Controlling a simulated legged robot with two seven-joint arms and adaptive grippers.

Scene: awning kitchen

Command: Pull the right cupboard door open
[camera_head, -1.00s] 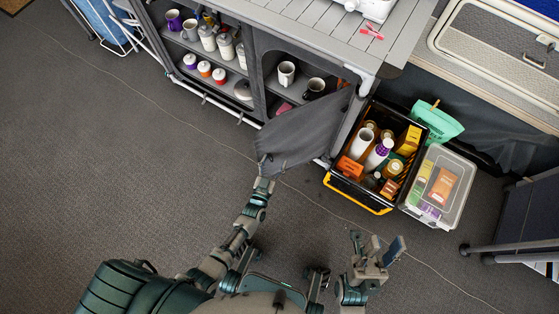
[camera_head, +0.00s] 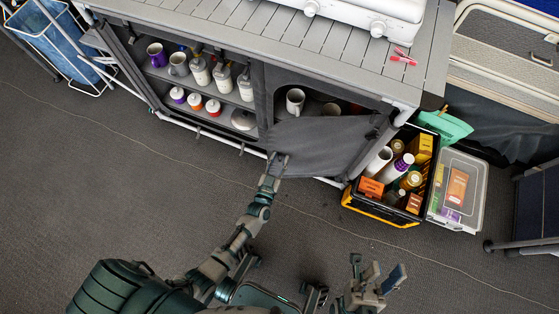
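The right cupboard door (camera_head: 322,143) is a dark grey panel standing partly open, swung out from its right side. It hides the lower part of the right compartment. My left gripper (camera_head: 277,160) is at the door's free left edge, its fingertips touching or overlapping the lower corner. Whether the fingers are closed on the edge is too small to tell. My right gripper (camera_head: 380,278) is open and empty over the floor at the lower right, away from the cupboard.
The right compartment holds a white mug (camera_head: 295,101) and a partly hidden second mug. Mugs, bottles and jars fill the left shelves. A black crate (camera_head: 436,178) of goods and a clear bin (camera_head: 474,190) stand right of the door. The floor (camera_head: 150,185) in front is clear.

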